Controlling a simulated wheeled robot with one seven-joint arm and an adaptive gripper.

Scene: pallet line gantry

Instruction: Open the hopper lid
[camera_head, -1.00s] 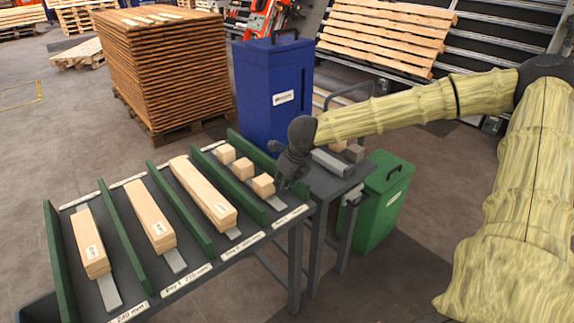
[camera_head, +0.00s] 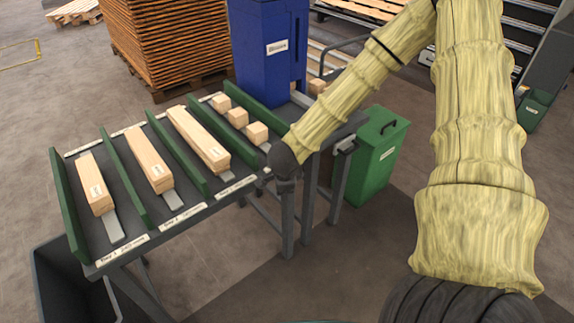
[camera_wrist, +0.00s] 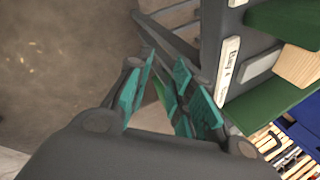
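Two lidded bins show in the head view, and I cannot tell which one is the hopper.
The sloped table (camera_head: 132,222) holds wooden blocks in lanes between green dividers (camera_head: 124,190). A dark open container (camera_head: 62,285) stands at lower left. A stack of brown boards (camera_head: 168,45) is behind. The floor (camera_head: 225,275) in front is clear.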

